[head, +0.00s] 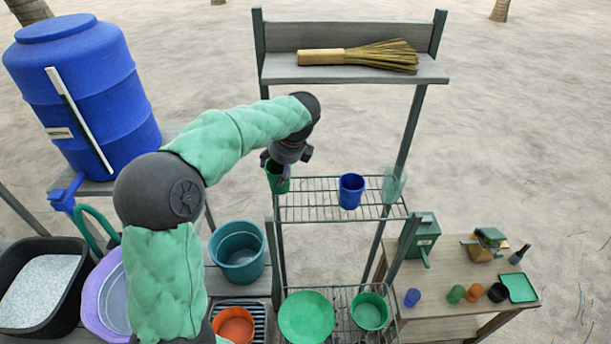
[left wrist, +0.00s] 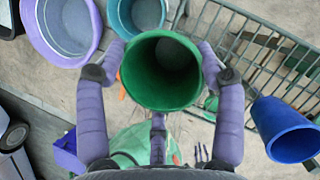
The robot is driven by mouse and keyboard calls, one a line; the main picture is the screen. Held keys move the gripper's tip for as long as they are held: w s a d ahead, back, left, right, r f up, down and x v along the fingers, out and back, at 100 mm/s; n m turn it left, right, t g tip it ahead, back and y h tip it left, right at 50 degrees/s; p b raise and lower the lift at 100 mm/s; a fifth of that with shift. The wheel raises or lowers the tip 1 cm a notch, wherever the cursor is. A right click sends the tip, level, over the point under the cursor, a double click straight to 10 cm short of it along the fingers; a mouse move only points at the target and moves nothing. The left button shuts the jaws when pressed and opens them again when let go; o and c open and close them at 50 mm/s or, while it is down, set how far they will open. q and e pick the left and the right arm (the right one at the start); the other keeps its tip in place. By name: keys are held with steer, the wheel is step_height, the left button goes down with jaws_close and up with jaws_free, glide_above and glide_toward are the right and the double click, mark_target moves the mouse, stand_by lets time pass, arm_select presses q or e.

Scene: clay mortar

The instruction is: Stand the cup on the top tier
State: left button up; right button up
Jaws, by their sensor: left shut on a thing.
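My left gripper (head: 277,160) is shut on a green cup (head: 278,182), held upright at the left end of the rack's upper wire tier (head: 325,212). In the left wrist view the two fingers (left wrist: 163,68) grip the green cup (left wrist: 163,72) from both sides, its open mouth facing the camera. There the wire tier (left wrist: 235,50) lies to the right of the cup. A blue cup (head: 351,191) stands on the tier; it also shows in the left wrist view (left wrist: 285,130). A pale translucent cup shape (head: 394,186) shows at the tier's right end. My right gripper is not in view.
A wooden shelf (head: 290,72) with a brush (head: 360,55) is above and behind. A lower wire tier (head: 340,300) holds a green plate (head: 306,316) and a green bowl (head: 370,310). A blue barrel (head: 80,95) stands left; a table (head: 455,260) with small cups stands right.

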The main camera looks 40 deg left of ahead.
arm_select(q)
steer(key=shift+w+d+f, duration=0.6)
steer(key=shift+w+d, duration=0.1)
steer(key=shift+d, duration=0.2)
steer(key=shift+w+d+f, duration=0.55)
steer(key=shift+w+d, duration=0.2)
steer(key=shift+d, duration=0.15)
steer(key=shift+w+d+f, duration=0.6)
steer(key=shift+w+d, duration=0.1)
steer(key=shift+d, duration=0.2)
steer(key=o, duration=1.3)
steer(key=shift+c, duration=0.2)
steer(key=d+r, duration=0.2)
steer(key=d, duration=0.5)
steer(key=d+r, duration=0.2)
steer(key=d, duration=0.5)
steer(key=shift+s+r, duration=0.25)
steer(key=shift+r, duration=0.05)
steer(key=shift+a, duration=0.1)
